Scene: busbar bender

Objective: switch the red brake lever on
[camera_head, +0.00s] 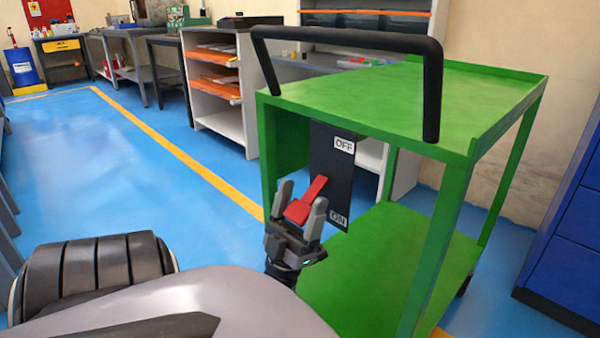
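The red brake lever (307,200) is on a dark panel (332,160) that hangs below the top of the green cart (470,105). The panel has an OFF label (344,146) near its top and an ON label (338,219) near its bottom. The lever slants down and to the left, its lower end nearer the ON label's height. My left gripper (299,206) is open, with its two grey fingers on either side of the lever's lower end in this view. I cannot tell whether they touch it. My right gripper is not in view.
A black handle (350,40) rises from the cart's near edge, above the panel. The cart's lower green shelf (365,270) is bare. A blue cabinet (570,240) stands at the right. Shelves and workbenches line the back. Blue floor (100,165) is open to the left.

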